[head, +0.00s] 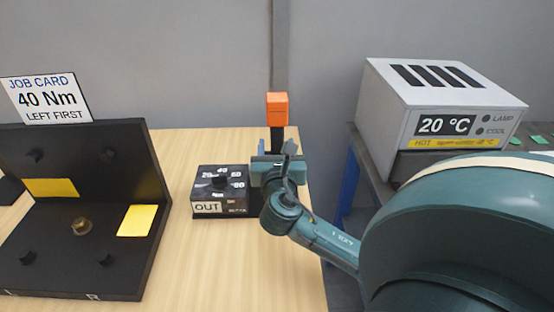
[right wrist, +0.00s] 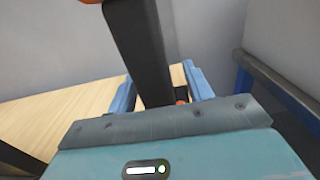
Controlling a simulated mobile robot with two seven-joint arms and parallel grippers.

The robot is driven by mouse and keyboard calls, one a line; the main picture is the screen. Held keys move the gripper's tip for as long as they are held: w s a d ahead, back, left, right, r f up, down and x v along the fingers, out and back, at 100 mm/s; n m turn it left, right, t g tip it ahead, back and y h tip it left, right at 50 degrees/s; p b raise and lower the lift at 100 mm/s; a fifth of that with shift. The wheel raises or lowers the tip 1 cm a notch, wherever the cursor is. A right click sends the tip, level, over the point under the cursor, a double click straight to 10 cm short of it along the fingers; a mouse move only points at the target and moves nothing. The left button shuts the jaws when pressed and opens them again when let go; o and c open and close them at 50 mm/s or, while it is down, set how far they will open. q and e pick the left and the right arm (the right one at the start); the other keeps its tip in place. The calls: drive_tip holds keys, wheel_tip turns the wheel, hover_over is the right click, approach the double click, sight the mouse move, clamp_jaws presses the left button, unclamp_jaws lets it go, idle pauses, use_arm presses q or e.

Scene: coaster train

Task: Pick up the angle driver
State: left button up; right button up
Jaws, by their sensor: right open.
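The angle driver (head: 277,108) stands upright near the right edge of the wooden table, with an orange block on top and a black shaft below. My right gripper (head: 276,147) is at the lower part of it and hides its foot. In the right wrist view, the black shaft of the angle driver (right wrist: 137,45) rises between the two blue fingers of my right gripper (right wrist: 160,88). The fingers are open, one on each side of the shaft. I cannot tell whether either touches it. My left gripper is not in view.
A black dial box (head: 219,190) marked OUT stands just left of my right gripper. A black angled fixture (head: 80,215) with yellow patches and a 40 Nm job card (head: 45,98) stands further left. A grey heater box (head: 435,105) reading 20 °C is at right.

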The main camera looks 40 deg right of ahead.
drive_tip(key=shift+c, duration=0.4)
clamp_jaws()
idle(0.9)
drive_tip(key=shift+r, duration=0.15)
